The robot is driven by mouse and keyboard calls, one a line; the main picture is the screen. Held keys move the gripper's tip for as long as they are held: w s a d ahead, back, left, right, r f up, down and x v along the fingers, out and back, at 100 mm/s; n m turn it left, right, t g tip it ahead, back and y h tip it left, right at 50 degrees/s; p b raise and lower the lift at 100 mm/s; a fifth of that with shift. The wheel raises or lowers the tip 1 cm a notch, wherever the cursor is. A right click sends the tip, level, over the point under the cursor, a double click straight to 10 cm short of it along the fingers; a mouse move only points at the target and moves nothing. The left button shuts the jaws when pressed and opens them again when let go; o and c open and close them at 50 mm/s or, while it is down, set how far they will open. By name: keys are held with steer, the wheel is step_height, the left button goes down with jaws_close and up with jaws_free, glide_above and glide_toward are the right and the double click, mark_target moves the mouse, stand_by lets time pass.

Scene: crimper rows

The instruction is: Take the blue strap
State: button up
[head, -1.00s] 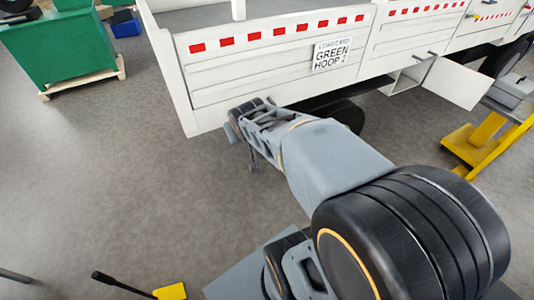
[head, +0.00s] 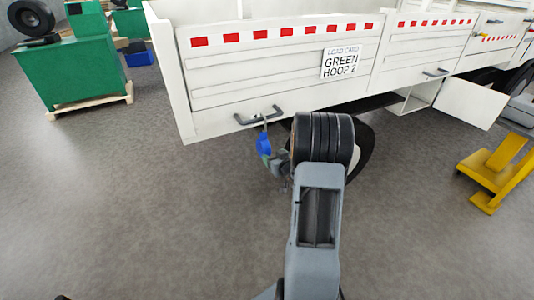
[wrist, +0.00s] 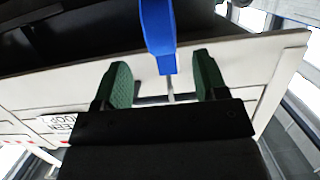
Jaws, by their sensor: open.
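The blue strap (head: 264,143) hangs from a dark handle (head: 245,121) at the lower edge of the white truck side. In the wrist view the blue strap (wrist: 157,35) comes down from the top edge and ends near a thin grey rod, between the two green finger pads in the picture. My gripper (wrist: 164,80) is open, one pad on each side of the strap with gaps showing. I cannot tell how deep the strap sits between them. In the head view my gripper (head: 276,163) is just below the strap, partly hidden by my arm.
The white truck side (head: 240,68) carries a card (head: 341,63) reading "GREEN HOOP 2". Another handle (head: 436,72) and an open locker flap (head: 470,103) are to the right. A yellow stand (head: 495,170) is at the right, a green machine (head: 75,65) at the left.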

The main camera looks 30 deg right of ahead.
mark_target(265, 142)
steer(key=shift+b+x, duration=1.25)
steer(key=shift+x, duration=3.25)
steer(key=shift+a, duration=0.1)
steer(key=c, duration=1.1)
steer(key=shift+r+p, duration=1.15)
steer(key=shift+r, duration=0.6)
steer(key=shift+c, duration=0.2)
steer(key=s+a, duration=0.1)
steer(key=s, duration=1)
steer(key=shift+s+a, duration=0.3)
steer(key=shift+s, duration=0.1)
